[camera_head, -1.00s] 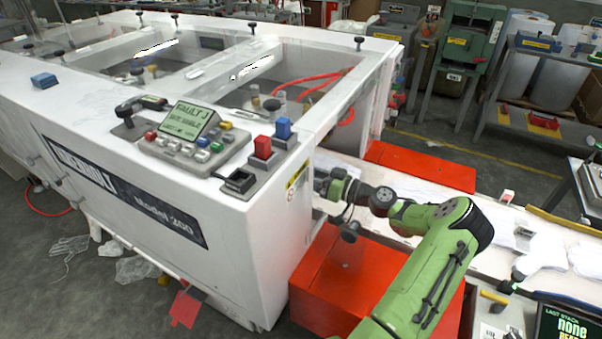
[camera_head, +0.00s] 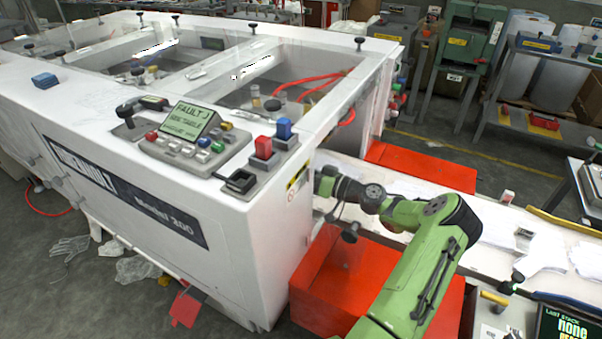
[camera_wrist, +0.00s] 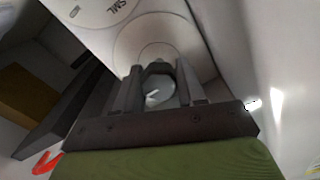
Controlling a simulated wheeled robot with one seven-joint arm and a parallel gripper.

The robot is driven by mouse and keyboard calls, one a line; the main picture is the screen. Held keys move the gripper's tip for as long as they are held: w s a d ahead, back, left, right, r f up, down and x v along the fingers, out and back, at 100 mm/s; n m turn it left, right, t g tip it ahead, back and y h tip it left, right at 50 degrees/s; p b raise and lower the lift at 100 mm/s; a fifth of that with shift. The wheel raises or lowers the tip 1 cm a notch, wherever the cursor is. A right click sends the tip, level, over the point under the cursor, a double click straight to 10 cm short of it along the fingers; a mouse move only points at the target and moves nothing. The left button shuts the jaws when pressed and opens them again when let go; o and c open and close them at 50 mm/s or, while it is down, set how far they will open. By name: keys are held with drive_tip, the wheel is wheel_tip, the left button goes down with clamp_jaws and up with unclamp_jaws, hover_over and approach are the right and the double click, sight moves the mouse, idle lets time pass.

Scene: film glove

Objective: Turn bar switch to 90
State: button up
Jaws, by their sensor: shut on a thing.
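My gripper (camera_wrist: 158,95) is dark, and its fingers sit around a small grey knob-like part (camera_wrist: 158,72), which I take to be the bar switch. The fingers are shut on it, and they hide most of its shape and angle. Behind it is a pale round dial plate (camera_wrist: 128,38), with the marking "SML" near the top. In the head view, my gripper (camera_head: 322,182) is at the right side wall of the white machine (camera_head: 225,272). The switch cannot be made out there.
A control panel (camera_head: 186,146) with a "FAULT" display and coloured buttons is on the machine's top. A red box (camera_head: 380,285) stands below my arm. A white table (camera_head: 480,225) with pale cloths or gloves is to the right. The wrist view's right side is a pale wall.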

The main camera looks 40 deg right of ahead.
drive_tip(key=shift+m, duration=0.3)
drive_tip(key=o, duration=1.1)
drive_tip(key=shift+c, duration=0.2)
drive_tip(key=v, duration=1.5)
drive_tip(key=shift+s, duration=0.4)
